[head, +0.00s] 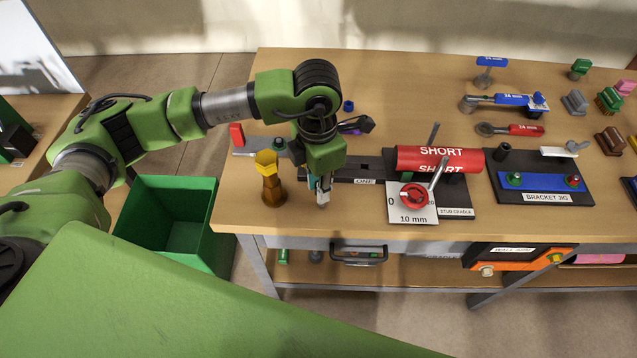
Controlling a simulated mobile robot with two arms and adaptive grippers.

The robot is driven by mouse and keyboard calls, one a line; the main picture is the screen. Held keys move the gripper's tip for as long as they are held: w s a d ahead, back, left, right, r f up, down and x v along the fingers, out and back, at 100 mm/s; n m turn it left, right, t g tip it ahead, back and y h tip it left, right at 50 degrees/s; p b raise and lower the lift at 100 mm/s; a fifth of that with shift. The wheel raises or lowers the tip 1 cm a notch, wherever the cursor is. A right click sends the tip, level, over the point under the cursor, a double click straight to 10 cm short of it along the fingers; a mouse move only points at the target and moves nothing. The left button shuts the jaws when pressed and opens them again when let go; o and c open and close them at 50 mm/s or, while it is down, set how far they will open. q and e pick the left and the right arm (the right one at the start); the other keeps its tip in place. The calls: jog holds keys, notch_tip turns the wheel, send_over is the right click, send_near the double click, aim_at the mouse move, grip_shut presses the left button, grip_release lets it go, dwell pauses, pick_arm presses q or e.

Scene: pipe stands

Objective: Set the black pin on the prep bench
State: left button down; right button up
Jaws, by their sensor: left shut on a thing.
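My left gripper (322,198) points down low over the front part of the wooden bench (400,85), between a yellow-and-brown post and the ONE plate. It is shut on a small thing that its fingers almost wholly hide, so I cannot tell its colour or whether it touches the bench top. A short black peg (503,150) stands at the back left corner of the bracket jig; I cannot tell whether it is the black pin. My right gripper is not in view.
A yellow-topped brown post (270,180) stands just left of the gripper. The ONE plate (365,181) and a stud cradle with a red SHORT cylinder (440,159) lie to the right. A green bin (165,215) is below left. Wrenches (505,129) lie farther back.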

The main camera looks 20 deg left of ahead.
pick_arm(q)
jog(key=shift+f, duration=0.25)
jog(key=c, duration=1.8)
grip_release()
jog(key=shift+r, duration=0.1)
jog(key=shift+r, duration=0.5)
notch_tip(320, 180, up, 11)
jog(key=b, duration=0.3)
jog(key=shift+s+r, duration=0.1)
jog(key=shift+r, duration=0.1)
